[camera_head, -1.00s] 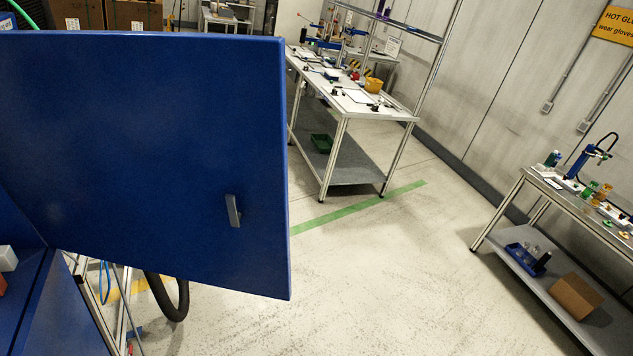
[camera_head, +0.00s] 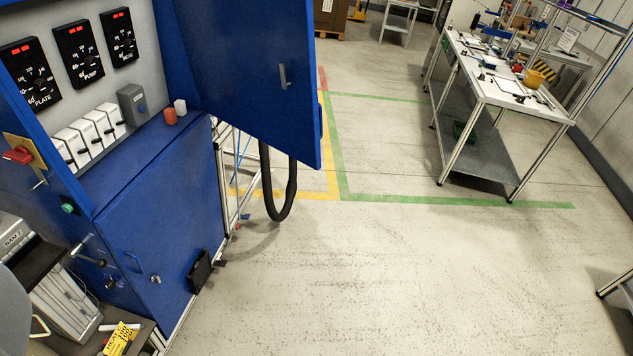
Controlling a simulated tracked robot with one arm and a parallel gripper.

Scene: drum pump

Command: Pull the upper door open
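The upper door (camera_head: 240,65) is a blue panel with a small grey handle (camera_head: 283,77) on the face turned to me. It stands swung well out from the blue cabinet (camera_head: 165,215), to the right of the opening. Inside the upper compartment I see black dial controllers (camera_head: 79,55) and a row of white switches (camera_head: 92,134). A lower blue front with handles is closed below. My gripper is not in the picture, so its fingers and whatever they may hold cannot be seen.
A black hose (camera_head: 281,192) hangs under the door. A red switch (camera_head: 18,155) sticks out at the left. A bench (camera_head: 490,98) with items stands at the back right. The floor (camera_head: 400,270) in front and to the right is mostly clear.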

